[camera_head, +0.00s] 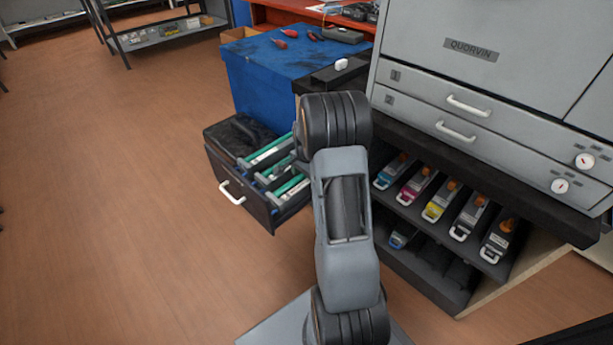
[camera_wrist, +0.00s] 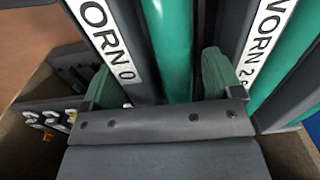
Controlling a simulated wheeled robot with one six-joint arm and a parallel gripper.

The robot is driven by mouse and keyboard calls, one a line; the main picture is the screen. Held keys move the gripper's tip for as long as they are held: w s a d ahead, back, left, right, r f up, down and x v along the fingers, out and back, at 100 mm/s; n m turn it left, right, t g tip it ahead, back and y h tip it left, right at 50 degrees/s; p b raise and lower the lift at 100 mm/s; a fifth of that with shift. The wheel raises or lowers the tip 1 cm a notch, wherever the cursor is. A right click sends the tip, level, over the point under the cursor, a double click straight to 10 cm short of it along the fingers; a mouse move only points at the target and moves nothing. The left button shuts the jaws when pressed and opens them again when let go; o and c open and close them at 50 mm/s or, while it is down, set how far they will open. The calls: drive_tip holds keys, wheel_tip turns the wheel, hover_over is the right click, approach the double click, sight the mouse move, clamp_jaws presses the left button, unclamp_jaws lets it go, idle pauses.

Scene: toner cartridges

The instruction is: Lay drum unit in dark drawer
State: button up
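The dark drawer (camera_head: 257,197) is pulled out at the left of the printer, with a white handle on its front. Several drum units (camera_head: 270,150) with green rollers and white labels show in it. My gripper (camera_wrist: 159,84) is hidden behind my arm in the head view. In the wrist view its two greenish fingers stand apart, on either side of a drum unit with a teal roller (camera_wrist: 170,45) and a white label. I cannot tell whether they press on it. A second labelled drum unit (camera_wrist: 266,45) lies alongside to the right.
A blue cabinet (camera_head: 262,80) with red-handled tools on top stands behind the drawer. The grey printer (camera_head: 480,50) is at the right, above a rack of coloured toner cartridges (camera_head: 437,203). Brown drawer walls (camera_wrist: 290,150) lie close around my gripper. The floor at the left is clear.

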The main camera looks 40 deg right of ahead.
wheel_tip(320, 180, up, 11)
drive_tip(key=p, duration=0.4)
drive_tip(key=s+a+r+n+t, duration=0.1)
drive_tip(key=s+a+r+n, duration=0.25)
drive_tip(key=a, duration=0.25)
drive_tip(key=s+a+r+n, duration=0.2)
drive_tip(key=a+r+n, duration=0.2)
drive_tip(key=a+r, duration=0.1)
drive_tip(key=s+a+n+t, duration=0.1)
drive_tip(key=s+a+n, duration=0.7)
drive_tip(key=s, duration=0.3)
drive_tip(key=shift+s+a+t, duration=0.3)
drive_tip(key=shift+a+t, duration=0.1)
drive_tip(key=shift+a, duration=0.25)
drive_tip(key=shift+r+n, duration=0.2)
drive_tip(key=shift+n, duration=0.05)
